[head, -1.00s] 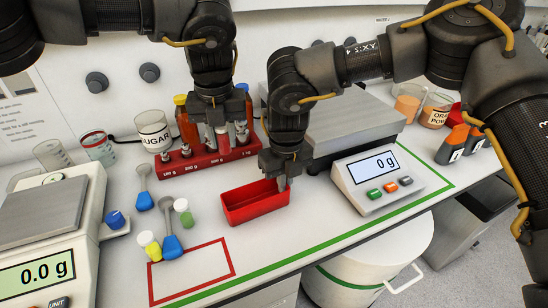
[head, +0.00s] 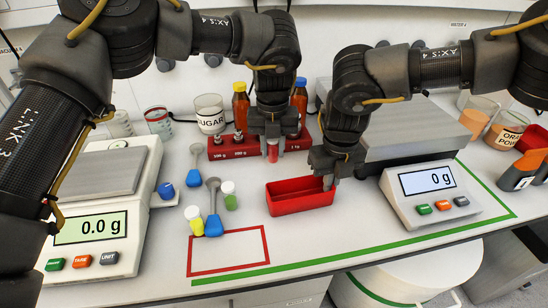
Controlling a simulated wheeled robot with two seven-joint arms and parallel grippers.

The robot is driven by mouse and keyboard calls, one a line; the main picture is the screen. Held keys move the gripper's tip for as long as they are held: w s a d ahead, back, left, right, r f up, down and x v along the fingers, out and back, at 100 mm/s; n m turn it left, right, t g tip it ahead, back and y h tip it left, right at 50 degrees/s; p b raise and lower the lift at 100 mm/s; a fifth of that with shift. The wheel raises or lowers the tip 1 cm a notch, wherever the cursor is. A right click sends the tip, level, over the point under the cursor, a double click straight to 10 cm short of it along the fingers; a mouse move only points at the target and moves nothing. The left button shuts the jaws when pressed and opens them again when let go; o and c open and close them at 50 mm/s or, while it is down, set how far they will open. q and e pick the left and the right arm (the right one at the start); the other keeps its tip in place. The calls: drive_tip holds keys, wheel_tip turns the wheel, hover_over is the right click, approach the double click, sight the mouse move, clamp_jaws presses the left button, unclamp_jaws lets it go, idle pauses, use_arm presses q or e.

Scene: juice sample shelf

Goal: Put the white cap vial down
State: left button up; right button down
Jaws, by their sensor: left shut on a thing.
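My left gripper (head: 272,140) is shut on a small vial with red contents (head: 272,153). It holds the vial upright in front of the right part of the red weight rack (head: 230,150). My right gripper (head: 325,172) is at the right end of the red tray (head: 300,206), with a fingertip at the rim. I cannot tell whether it grips the tray.
A red outline (head: 228,268) is bare. Scales (head: 100,212) (head: 433,190) flank the area.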

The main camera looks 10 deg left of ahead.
use_arm(q)
drive_tip(key=shift+f, duration=1.8)
drive_tip(key=shift+f, duration=0.2)
drive_tip(key=o, duration=1)
wheel_tip(320, 180, up, 12)
drive_tip(key=shift+r, duration=0.2)
drive_tip(key=shift+o, duration=0.3)
drive_tip(key=shift+r, duration=0.3)
wheel_tip(320, 180, up, 4)
drive_tip(key=m, duration=0.3)
approach(273, 159)
drive_tip(key=shift+w+d+f, duration=0.25)
drive_tip(key=shift+w+f, duration=0.35)
drive_tip(key=shift+w, duration=0.05)
